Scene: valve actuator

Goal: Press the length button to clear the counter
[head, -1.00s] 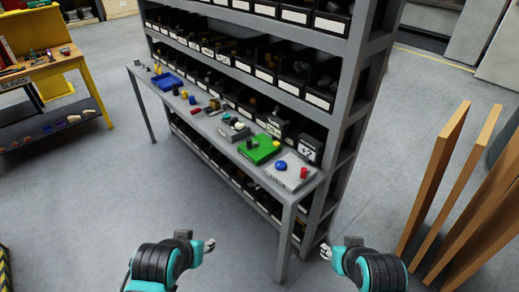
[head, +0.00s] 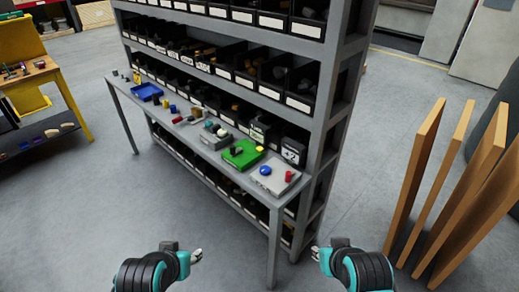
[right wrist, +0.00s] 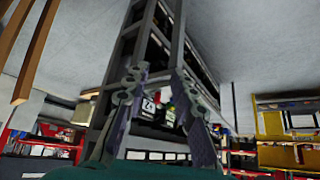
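A narrow grey bench (head: 272,226) in front of a tall shelf carries several button boxes. At its near end is a light grey box (head: 262,184) with a blue button (head: 265,170) and a red button (head: 289,176). Beside it is a green box (head: 240,158) with a yellow button (head: 260,148) and a dark part. I cannot read which is the length button. A small display (head: 291,155) with blurred characters stands behind. My left gripper (head: 198,255) and right gripper (head: 317,253) are low in front of the bench, apart from it. The right fingers are spread and empty in the right wrist view (right wrist: 157,80).
The shelf (head: 318,120) holds several rows of black bins. A blue tray (head: 146,92) and small parts lie farther along the bench. Upright wooden boards (head: 440,190) stand at the right. A yellow workstation (head: 25,75) is at the left. Floor before the bench is clear.

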